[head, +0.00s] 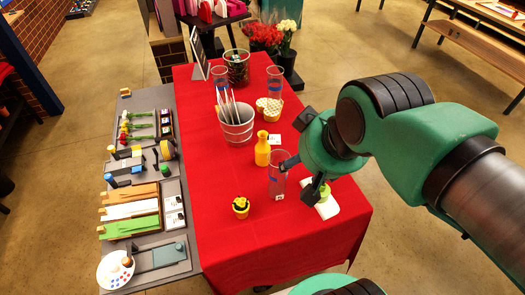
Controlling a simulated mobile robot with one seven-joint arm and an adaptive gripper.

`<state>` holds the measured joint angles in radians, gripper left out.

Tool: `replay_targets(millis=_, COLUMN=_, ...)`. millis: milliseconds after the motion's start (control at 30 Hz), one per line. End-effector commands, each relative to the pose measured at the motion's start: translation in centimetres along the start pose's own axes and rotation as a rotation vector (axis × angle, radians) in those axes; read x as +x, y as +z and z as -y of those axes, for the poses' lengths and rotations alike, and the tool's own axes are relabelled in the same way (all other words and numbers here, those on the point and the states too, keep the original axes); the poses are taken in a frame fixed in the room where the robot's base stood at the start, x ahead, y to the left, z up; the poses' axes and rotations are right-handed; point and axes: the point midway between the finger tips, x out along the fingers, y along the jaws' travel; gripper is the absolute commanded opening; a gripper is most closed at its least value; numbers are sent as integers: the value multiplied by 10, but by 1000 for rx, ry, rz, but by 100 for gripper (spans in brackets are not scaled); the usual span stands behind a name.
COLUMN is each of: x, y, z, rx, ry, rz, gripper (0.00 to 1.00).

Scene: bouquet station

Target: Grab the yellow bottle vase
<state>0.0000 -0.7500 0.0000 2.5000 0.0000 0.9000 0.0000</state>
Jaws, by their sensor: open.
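The yellow bottle vase (262,152) stands upright on the red-covered table, near its middle. It has a narrow neck and a wider body. My gripper (297,177) is open, to the right of the vase and nearer the front of the table. One finger reaches left toward the vase, and a gap shows between them. A clear glass (277,182) with a blue mark stands just in front of the vase, close to my fingers. I cannot tell whether a finger touches the glass.
A metal bucket (236,128) with wrapped items stands behind the vase to the left. A grey side table (192,250) holds tools at left. Red cloth is clear at front.

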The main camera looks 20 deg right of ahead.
Motion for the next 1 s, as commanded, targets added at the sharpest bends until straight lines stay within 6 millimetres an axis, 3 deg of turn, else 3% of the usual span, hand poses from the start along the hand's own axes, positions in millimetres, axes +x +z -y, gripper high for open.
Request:
replay_targets(millis=367, x=0, y=-2, z=0, rx=-2, ry=0, rz=2, gripper=66)
replay_targets(millis=567, x=4, y=-16, z=0, rx=-22, ry=0, rz=26, gripper=66)
replay_targets(millis=767, x=17, y=-50, z=-3, rx=-72, ry=-1, rz=77, gripper=66)
replay_targets(millis=1000, x=50, y=-100, z=-4, rx=-156, ry=-10, rz=158, gripper=66)
